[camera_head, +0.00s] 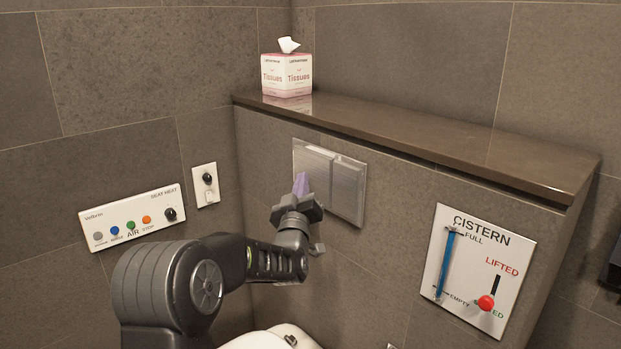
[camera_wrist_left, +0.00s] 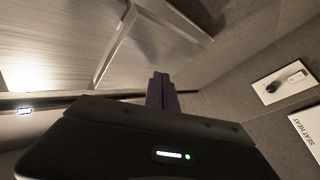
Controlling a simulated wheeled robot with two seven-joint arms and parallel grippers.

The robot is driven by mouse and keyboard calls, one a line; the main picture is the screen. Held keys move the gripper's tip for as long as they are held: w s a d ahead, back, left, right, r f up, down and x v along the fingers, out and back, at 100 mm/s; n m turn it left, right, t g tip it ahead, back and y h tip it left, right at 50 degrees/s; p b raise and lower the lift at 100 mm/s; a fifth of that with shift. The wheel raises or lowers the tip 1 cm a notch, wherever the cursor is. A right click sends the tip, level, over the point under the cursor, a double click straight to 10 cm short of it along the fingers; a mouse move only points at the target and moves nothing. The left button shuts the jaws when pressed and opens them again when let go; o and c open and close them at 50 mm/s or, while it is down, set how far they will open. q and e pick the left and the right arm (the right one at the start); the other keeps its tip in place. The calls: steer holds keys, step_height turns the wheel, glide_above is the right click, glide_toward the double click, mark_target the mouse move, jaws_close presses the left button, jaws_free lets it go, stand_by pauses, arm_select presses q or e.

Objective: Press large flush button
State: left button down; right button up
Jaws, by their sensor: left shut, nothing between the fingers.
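The flush plate (camera_head: 349,205) is a brushed metal panel on the tiled wall, with two buttons side by side. The large flush button (camera_head: 316,163) appears to be the left one. The plate's metal surface also fills the upper left of the left wrist view (camera_wrist_left: 60,45). My left gripper (camera_head: 301,181) is shut and empty, its purplish fingertips in front of the lower left part of the plate. Its fingers also show in the left wrist view (camera_wrist_left: 160,88). I cannot tell whether the tips touch the plate. My right gripper is not in view.
A brown ledge (camera_head: 420,130) runs above the plate and bears a tissue box (camera_head: 286,75). A cistern panel (camera_head: 470,285) with a red-knobbed lever is at right. A white toilet (camera_head: 262,341) is below.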

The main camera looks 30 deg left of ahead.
arm_select(q)
steer(key=shift+w+d+b, duration=0.2)
steer(key=shift+w+b, duration=0.15)
steer(key=shift+w, duration=0.15)
stand_by(0.7)
stand_by(0.3)
steer(key=shift+s+a+b, duration=0.3)
steer(key=shift+s+b, duration=0.4)
steer(key=shift+s, duration=0.15)
steer(key=s+b, duration=0.1)
steer(key=s, duration=0.1)
steer(key=s+a+b, duration=0.1)
steer(key=s, duration=0.1)
steer(key=shift+s+a+b, duration=0.2)
steer(key=shift+s+b, duration=0.2)
